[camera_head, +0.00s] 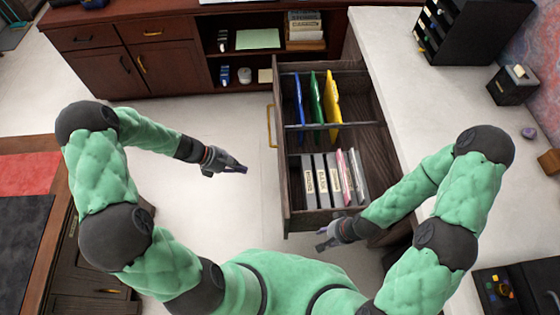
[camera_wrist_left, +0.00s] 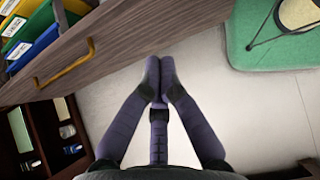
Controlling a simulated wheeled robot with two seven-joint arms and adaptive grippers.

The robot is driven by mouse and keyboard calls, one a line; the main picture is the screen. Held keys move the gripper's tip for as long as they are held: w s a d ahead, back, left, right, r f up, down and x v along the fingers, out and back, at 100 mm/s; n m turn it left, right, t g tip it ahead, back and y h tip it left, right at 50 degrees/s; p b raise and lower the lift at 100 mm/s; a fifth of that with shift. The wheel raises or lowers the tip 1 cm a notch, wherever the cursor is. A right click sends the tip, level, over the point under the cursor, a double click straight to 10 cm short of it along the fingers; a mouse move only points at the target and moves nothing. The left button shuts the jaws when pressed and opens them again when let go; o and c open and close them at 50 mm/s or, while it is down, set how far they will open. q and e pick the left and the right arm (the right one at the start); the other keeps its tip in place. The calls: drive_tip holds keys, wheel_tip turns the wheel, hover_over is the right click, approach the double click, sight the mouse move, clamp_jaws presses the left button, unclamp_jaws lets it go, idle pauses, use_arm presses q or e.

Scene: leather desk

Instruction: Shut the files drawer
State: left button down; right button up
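The files drawer (camera_head: 293,225) is pulled out from the desk on the right in the head view. It holds blue, green and yellow folders and several upright binders. Its brass handle (camera_head: 271,127) is on the left-facing front, and the handle also shows in the left wrist view (camera_wrist_left: 66,70). My left gripper (camera_head: 240,169) is left of the drawer front, apart from it and empty. Its fingertips meet in the left wrist view (camera_wrist_left: 160,62). My right gripper (camera_head: 322,240) is beside the drawer's near side; whether its fingers are open is too small to tell.
A white desktop (camera_head: 385,50) bears a black organizer (camera_head: 465,35) and a dark pen box (camera_head: 511,86). A brown cabinet (camera_head: 165,70) with open shelves stands at the back. The pale floor left of the drawer is clear.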

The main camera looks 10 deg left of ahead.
use_arm(q)
drive_tip(key=d+r+b+x, duration=0.2)
drive_tip(key=b+x, duration=0.2)
drive_tip(key=x, duration=0.8)
drive_tip(key=shift+w+d+f+b, duration=0.2)
drive_tip(key=shift+w+b, duration=0.1)
drive_tip(key=shift+b, duration=0.1)
use_arm(e)
drive_tip(key=shift+f, duration=2.35)
use_arm(q)
drive_tip(key=shift+d, duration=0.1)
use_arm(e)
drive_tip(key=shift+s+d, duration=0.1)
